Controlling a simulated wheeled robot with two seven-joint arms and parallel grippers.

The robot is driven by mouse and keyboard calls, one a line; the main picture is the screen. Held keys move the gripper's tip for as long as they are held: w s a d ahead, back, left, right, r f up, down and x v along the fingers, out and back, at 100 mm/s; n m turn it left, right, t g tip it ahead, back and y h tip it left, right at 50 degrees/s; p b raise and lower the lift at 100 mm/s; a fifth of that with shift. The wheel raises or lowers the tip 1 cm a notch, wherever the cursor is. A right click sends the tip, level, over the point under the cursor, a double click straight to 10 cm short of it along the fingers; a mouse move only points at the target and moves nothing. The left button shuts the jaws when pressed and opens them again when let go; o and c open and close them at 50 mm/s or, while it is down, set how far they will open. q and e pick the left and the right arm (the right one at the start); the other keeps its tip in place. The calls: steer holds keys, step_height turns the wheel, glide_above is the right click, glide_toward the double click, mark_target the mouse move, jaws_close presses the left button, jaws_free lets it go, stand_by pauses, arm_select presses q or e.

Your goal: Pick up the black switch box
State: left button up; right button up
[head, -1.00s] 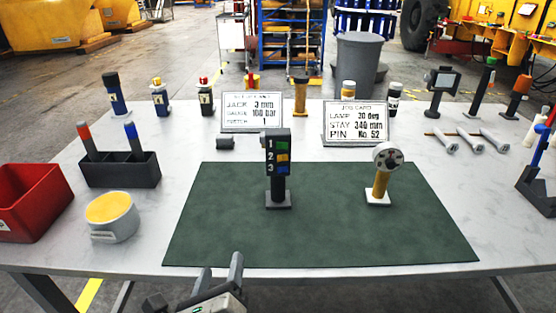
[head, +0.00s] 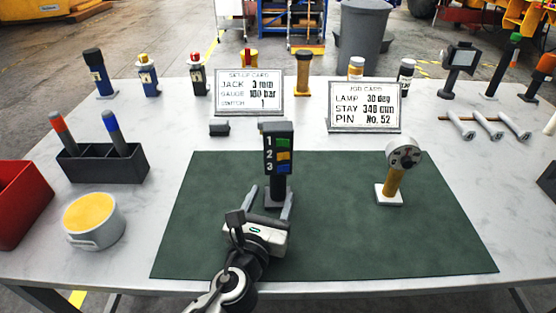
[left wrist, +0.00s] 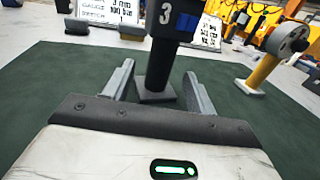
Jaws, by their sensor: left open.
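The black switch box (head: 278,150) stands upright on a dark stem with a square base on the green mat (head: 330,240). Its face shows the numbers 1, 2 and 3 beside green, orange and blue switches. My left gripper (head: 272,200) is open and low over the mat, its fingers pointing at the stem from the near side. In the left wrist view the two fingers (left wrist: 160,85) lie to either side of the stem (left wrist: 160,65), with nothing held. The top of the box is cut off there. My right gripper is not in view.
A gauge on a yellow stem (head: 395,180) stands to the right on the mat. Two cards (head: 248,92) (head: 365,106) stand behind. A dark holder (head: 100,165), a round yellow-topped tin (head: 93,222) and a red bin (head: 20,205) are at left. The mat's front right is clear.

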mark_target(280, 177)
arm_select(q)
steer(key=shift+x, duration=1.25)
steer(key=x, duration=0.4)
steer(key=shift+w+d+r, duration=0.1)
steer(key=shift+w+d, duration=0.05)
steer(key=shift+w, duration=0.35)
steer(key=c, duration=1.1)
steer(key=shift+r, duration=0.1)
jaws_close()
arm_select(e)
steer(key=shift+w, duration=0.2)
arm_select(q)
steer(key=shift+r, duration=0.1)
